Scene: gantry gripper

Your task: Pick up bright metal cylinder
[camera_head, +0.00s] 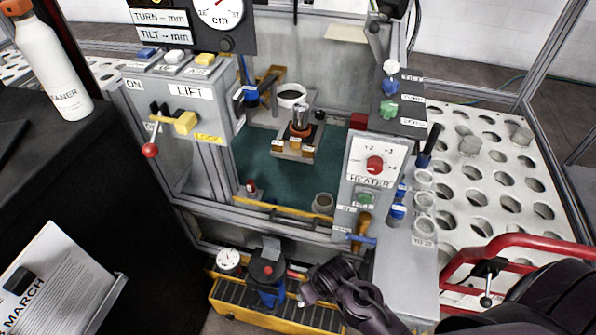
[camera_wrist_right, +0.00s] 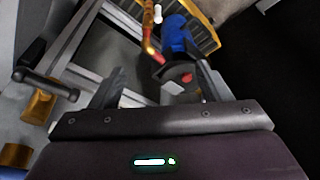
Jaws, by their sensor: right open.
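No object is labelled as the bright metal cylinder, so I cannot tell for certain which one it is. A shiny copper-toned cylinder (camera_head: 299,126) stands upright on the small fixture inside the gantry bay in the head view. My right gripper (camera_head: 312,292) is low at the front, below the bay and beside the yellow crate, apart from these cylinders. In the wrist view its fingers (camera_wrist_right: 160,88) are apart and hold nothing. My left gripper is out of view.
A blue canister with a dark top (camera_head: 268,272) stands in the yellow crate (camera_head: 228,310). It shows beyond my fingers in the wrist view (camera_wrist_right: 176,36). The heater panel (camera_head: 372,163), frame rails and red tubular handle (camera_head: 520,240) stand around. A white bottle (camera_head: 50,70) is at left.

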